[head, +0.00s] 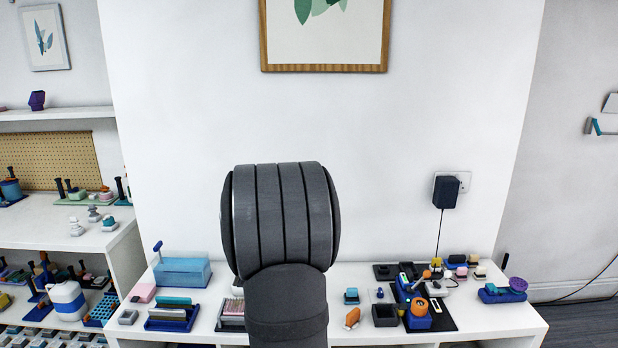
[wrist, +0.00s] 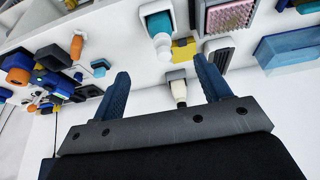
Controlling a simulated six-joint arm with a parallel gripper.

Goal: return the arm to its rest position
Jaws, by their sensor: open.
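My arm (head: 282,220) stands upright in the middle of the head view, a dark grey ribbed link that covers the centre of the table and part of the wall. My gripper is not visible in the head view. In the wrist view my gripper (wrist: 160,88) shows with its two blue fingers spread wide apart. Nothing is held between them. Beyond the fingers, a small white-tipped item in a grey holder (wrist: 178,88) appears in the gap; it looks apart from the fingers, though the distance is hard to judge.
The white table (head: 290,335) carries a blue translucent box (head: 182,272) and a blue tray of bars (head: 172,317) at left. Several small tools sit on a dark mat (head: 440,318) at right. A black plug adapter (head: 446,192) is on the wall, its cable hanging down. Open shelves stand at left.

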